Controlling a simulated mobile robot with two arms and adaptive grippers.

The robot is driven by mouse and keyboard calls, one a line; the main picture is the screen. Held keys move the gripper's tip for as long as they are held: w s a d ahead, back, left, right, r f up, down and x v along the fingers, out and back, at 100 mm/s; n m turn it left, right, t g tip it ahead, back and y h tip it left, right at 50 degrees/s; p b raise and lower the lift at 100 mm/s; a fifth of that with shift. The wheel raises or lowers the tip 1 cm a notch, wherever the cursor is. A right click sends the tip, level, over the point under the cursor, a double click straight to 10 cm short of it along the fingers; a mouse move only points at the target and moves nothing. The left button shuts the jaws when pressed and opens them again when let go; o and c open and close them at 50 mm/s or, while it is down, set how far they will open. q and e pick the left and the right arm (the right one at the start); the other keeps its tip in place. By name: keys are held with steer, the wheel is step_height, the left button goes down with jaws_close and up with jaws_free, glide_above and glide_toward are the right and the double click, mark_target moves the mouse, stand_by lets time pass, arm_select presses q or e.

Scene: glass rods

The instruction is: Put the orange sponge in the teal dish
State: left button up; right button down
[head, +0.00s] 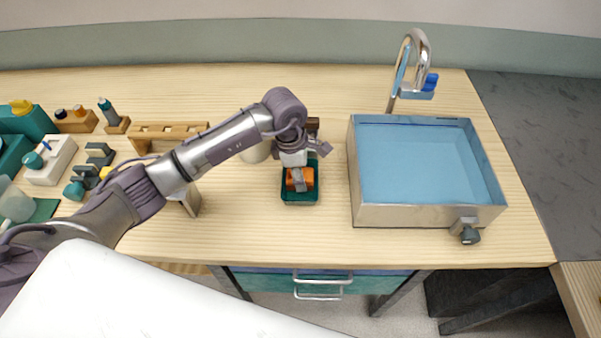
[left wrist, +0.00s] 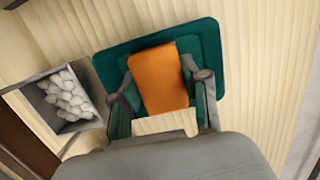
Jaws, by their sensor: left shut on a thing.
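The orange sponge (head: 300,180) is between the fingers of my left gripper (head: 300,184), over the teal dish (head: 301,200) on the table. In the left wrist view the sponge (left wrist: 160,77) lies within the outline of the teal dish (left wrist: 208,38). The fingers of my left gripper (left wrist: 165,95) are on either side of the sponge, shut on it. I cannot tell whether the sponge touches the dish floor. My right gripper is not in view.
A metal basin (head: 420,165) with a blue inside stands right of the dish, a tap (head: 408,60) behind it. A box of white pieces (left wrist: 66,98) is beside the dish. A wooden rack (head: 165,133) and several small items stand left. The table front right of the dish is clear.

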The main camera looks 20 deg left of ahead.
arm_select(q)
steer(key=shift+f, duration=0.35)
steer(key=shift+f, duration=0.1)
steer(key=shift+f+b, duration=0.15)
steer(key=shift+b, duration=0.15)
steer(key=o, duration=0.9)
steer(key=shift+o, duration=0.2)
